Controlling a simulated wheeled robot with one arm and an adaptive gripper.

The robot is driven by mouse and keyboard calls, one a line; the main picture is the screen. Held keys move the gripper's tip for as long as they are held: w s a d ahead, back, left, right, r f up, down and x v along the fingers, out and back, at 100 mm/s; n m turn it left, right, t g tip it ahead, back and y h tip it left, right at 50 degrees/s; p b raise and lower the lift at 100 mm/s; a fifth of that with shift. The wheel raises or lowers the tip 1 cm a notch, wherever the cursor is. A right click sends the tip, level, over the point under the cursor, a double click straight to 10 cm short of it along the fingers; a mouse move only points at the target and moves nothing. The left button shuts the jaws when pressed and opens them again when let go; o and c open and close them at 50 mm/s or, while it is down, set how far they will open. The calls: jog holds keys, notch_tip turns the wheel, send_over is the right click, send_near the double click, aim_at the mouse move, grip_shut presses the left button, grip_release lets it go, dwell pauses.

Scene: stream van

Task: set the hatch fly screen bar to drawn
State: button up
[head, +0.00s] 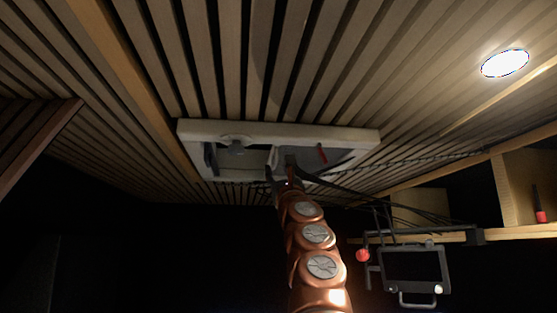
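The roof hatch (355,134) is a white rectangular frame set in the slatted ceiling. Its left part shows a pale panel with a round fitting; its right part is covered by a grey sheet. The fly screen bar cannot be clearly told apart; an edge between the pale and grey parts runs near the middle, close to my gripper. My gripper (280,171) is small and dark at the end of my copper arm, raised to the hatch's near edge. I cannot tell whether its fingers touch anything or how far apart they are.
A short red piece (322,154) shows on the hatch's right part. Dark cables (410,205) run right of my arm. A dark framed monitor (414,266) with a red knob (362,255) hangs lower right, by a wooden shelf (515,233). A ceiling lamp (505,63) is lit. The lower left is dark.

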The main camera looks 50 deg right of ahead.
aim_at(275, 167)
jog(key=shift+p+x, duration=1.05)
jog(key=shift+x, duration=0.05)
jog(key=shift+w+r+p, duration=0.15)
jog(key=shift+r+p, duration=0.15)
jog(key=shift+r, duration=0.05)
jog(key=shift+w+d+r+p, duration=0.2)
jog(key=shift+w+d+p, duration=0.1)
jog(key=shift+w+p, duration=0.2)
grip_shut()
jog(key=shift+s, duration=0.1)
